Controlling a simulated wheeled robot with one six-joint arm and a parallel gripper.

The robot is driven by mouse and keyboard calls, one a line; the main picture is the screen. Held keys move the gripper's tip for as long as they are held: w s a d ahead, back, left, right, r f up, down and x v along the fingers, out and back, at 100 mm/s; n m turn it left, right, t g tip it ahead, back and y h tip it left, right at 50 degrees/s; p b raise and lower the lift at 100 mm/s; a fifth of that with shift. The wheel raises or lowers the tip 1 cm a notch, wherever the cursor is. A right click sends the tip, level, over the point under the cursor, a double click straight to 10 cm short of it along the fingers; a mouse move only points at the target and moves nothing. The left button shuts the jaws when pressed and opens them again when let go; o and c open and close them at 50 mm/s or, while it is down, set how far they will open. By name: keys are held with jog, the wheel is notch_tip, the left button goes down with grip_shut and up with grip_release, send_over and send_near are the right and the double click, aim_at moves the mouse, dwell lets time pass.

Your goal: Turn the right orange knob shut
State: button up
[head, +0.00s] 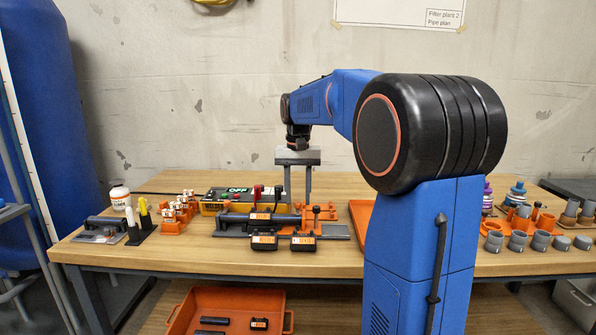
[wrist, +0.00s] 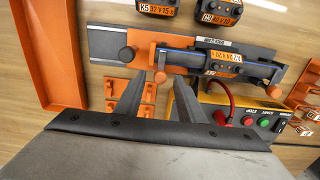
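My gripper (head: 298,192) points down over the bench fixture with its two fingers apart and nothing between them. In the wrist view the gripper (wrist: 161,85) shows both fingertips near an orange knob (wrist: 160,77), which appears between them. I cannot tell the height gap. A second orange knob (wrist: 274,91) is at the other end of the dark clamped unit (wrist: 222,62). The wrist view is turned round from the head view, so the knob between the fingers is the right one from the head.
An orange tray (wrist: 42,50) is beside the fixture. Grey pipe fittings (head: 517,240) stand at the right, and an orange bin (head: 198,303) sits below.

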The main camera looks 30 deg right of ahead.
aim_at(298, 203)
notch_tip(298, 203, up, 17)
jog(key=shift+f, duration=0.2)
dwell(0.7)
jog(key=s+a+f+n+t, duration=0.1)
jog(key=s+a+f+n, duration=0.1)
jog(key=s+a+f, duration=0.5)
jog(key=s+a+f+n+t, duration=0.15)
jog(key=s+a+f, duration=0.25)
jog(key=s, duration=0.5)
jog(key=s+a+f+n+t, duration=0.1)
jog(key=s+a+f, duration=0.1)
jog(key=s+f, duration=0.5)
jog(key=s+a+f+n+t, duration=0.1)
jog(key=s+a+f+n, duration=0.1)
jog(key=s+f, duration=0.5)
notch_tip(298, 203, down, 5)
jog(key=shift+s+a+r, duration=0.1)
jog(key=shift+s+a, duration=0.15)
